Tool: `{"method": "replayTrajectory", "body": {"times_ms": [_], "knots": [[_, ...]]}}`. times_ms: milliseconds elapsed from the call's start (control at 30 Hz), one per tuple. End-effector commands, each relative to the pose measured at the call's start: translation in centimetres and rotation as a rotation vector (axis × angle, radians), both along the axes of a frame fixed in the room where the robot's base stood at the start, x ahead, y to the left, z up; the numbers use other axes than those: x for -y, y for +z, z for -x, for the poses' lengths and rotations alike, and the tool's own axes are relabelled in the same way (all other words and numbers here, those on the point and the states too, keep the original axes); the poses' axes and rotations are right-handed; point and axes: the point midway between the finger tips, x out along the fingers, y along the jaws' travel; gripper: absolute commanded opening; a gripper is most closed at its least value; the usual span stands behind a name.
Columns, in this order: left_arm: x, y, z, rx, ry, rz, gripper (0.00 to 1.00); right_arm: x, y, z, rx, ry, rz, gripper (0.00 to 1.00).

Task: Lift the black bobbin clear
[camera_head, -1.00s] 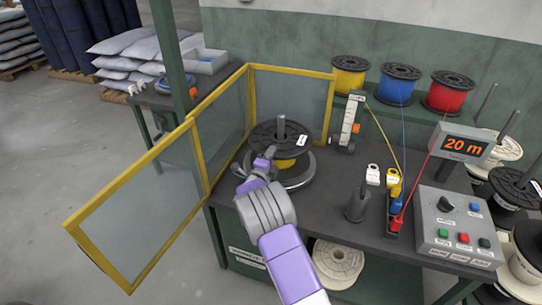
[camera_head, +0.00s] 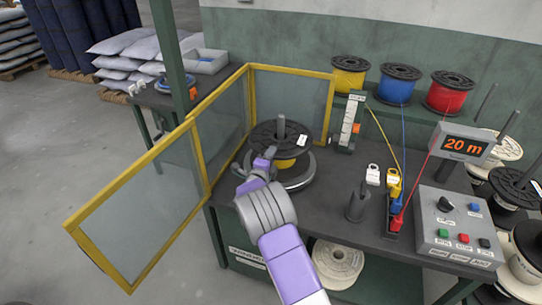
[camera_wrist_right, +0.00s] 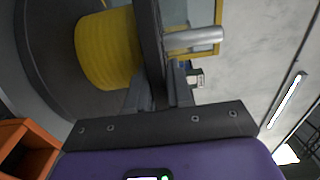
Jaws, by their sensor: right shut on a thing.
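The black bobbin (camera_head: 275,133), wound with yellow wire, sits around an upright metal spindle (camera_head: 281,128) on a round turntable (camera_head: 297,184). My right gripper (camera_head: 265,160) reaches in from the front and is shut on the near-left rim of the bobbin's top flange. In the right wrist view the yellow winding (camera_wrist_right: 108,48) shows beside the fingers (camera_wrist_right: 160,92), with the black flange (camera_wrist_right: 150,40) between them. The grey spindle (camera_wrist_right: 195,38) sticks out past the flange. My left gripper is not in view.
Yellow-framed guard panels (camera_head: 140,205) stand left of and behind the turntable. A dark post (camera_head: 357,203), colored clips (camera_head: 393,188) and a control box (camera_head: 455,228) are to the right. Yellow, blue and red spools (camera_head: 398,84) line the back shelf.

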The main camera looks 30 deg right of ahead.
Motion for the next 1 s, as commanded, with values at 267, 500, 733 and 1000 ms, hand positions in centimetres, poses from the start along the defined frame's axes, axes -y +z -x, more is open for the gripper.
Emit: {"method": "replayTrajectory", "body": {"times_ms": [267,500,733,1000], "knots": [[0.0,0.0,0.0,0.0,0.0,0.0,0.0,0.0,0.0,0.0,0.0,0.0,0.0,0.0],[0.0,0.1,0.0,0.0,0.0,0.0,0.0,0.1,0.6,-0.1,0.009,-0.001,0.006,0.0],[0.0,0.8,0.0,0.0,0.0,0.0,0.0,0.1,2.1,-0.1,0.01,-0.001,0.004,0.0],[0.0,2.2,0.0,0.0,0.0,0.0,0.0,0.0,5.0,-0.1,0.01,-0.001,0.004,0.0]]}}
